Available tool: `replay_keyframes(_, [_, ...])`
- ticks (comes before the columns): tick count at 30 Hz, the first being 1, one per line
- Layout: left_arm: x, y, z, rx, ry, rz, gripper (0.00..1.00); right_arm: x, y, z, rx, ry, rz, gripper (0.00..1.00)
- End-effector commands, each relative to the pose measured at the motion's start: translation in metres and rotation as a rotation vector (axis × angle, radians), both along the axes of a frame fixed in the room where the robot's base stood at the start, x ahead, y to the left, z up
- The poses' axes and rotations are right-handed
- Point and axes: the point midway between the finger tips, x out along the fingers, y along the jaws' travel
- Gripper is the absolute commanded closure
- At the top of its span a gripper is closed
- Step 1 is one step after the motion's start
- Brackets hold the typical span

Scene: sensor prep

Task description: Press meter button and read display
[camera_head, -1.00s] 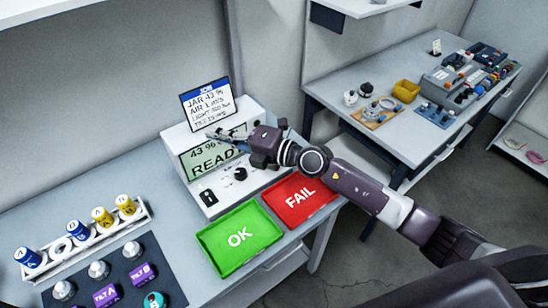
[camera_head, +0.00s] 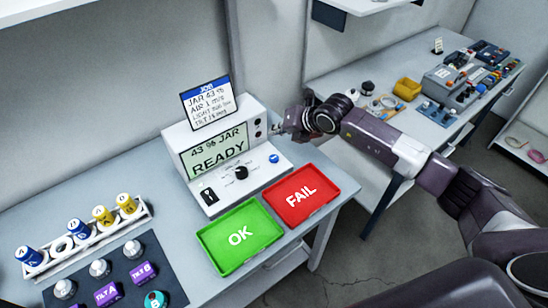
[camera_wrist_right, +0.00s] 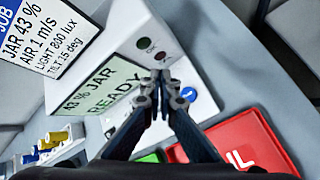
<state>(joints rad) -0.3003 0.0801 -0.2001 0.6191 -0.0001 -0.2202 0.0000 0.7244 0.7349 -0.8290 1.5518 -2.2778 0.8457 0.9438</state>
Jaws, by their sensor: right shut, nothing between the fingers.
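The white meter (camera_head: 178,142) stands on the left bench. Its green display (camera_head: 216,152) reads "43 % JAR" and "READY". Its sloped front has a black knob (camera_head: 240,172), a blue button (camera_head: 273,159) and a dark switch or socket (camera_head: 208,195). My right gripper (camera_head: 281,131) is shut and empty, just right of the meter's upper right side. In the right wrist view its closed fingertips (camera_wrist_right: 160,75) appear in front of the meter, between the display and the blue button (camera_wrist_right: 188,94). I cannot tell whether they touch it. My left gripper is not in view.
A job card (camera_head: 207,102) above the meter lists JAR 43 %, AIR, LIGHT and TILT values. A green OK tray (camera_head: 218,262) and a red FAIL tray (camera_head: 311,213) lie in front. A sensor rack (camera_head: 95,243) stands left. Another bench (camera_head: 412,134) stands at the right.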

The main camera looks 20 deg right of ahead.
Motion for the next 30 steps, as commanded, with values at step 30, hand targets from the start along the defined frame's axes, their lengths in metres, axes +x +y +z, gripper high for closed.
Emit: replay_keyframes(30, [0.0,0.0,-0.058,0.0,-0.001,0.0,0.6,0.0,0.0,-0.089,0.001,-0.001,0.001,1.0])
